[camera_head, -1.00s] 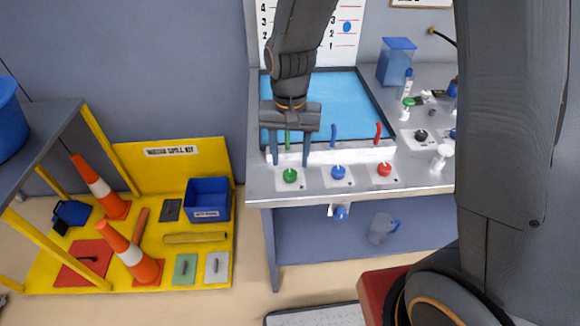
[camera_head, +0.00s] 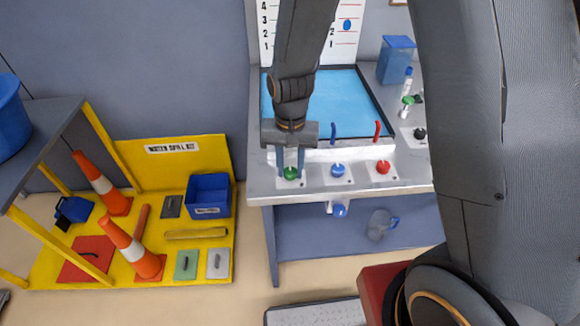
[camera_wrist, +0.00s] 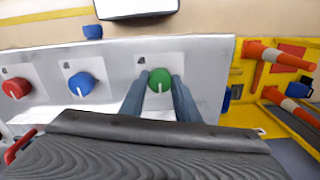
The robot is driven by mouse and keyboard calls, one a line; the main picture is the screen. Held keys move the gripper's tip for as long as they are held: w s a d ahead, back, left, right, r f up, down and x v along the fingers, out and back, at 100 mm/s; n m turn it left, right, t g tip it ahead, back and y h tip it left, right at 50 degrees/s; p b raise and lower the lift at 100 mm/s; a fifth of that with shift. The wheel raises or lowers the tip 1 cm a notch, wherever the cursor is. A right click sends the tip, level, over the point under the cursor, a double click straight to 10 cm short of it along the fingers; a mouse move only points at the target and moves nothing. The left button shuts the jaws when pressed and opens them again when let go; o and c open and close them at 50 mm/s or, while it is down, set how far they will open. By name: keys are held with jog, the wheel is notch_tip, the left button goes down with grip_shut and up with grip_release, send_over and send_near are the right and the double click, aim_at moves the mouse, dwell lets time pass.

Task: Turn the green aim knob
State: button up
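The green knob (camera_head: 290,174) sits on a white plate at the front left of the grey bench. In the wrist view the green knob (camera_wrist: 159,78) shows its white pointer line, aimed toward my gripper. My gripper (camera_head: 290,172) is over it, with one finger on each side. In the wrist view my gripper (camera_wrist: 158,85) has its fingers close around the knob's sides. I cannot tell whether they touch it. The green nozzle behind is hidden by my gripper.
A blue knob (camera_head: 338,170) and a red knob (camera_head: 383,167) stand in a row to the right. Blue (camera_head: 333,134) and red (camera_head: 377,131) nozzles rise behind, before the blue tray (camera_head: 350,100). A yellow spill-kit stand (camera_head: 190,260) with cones is at left.

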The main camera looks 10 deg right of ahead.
aim_at(291, 171)
jog(key=shift+c, duration=0.6)
jog(key=shift+n, duration=1.5)
jog(key=o, duration=1)
jog(key=shift+o, duration=0.2)
jog(key=shift+r, duration=0.15)
jog(key=shift+r+b, duration=0.8)
jog(key=shift+r, duration=3)
jog(key=shift+d, duration=0.1)
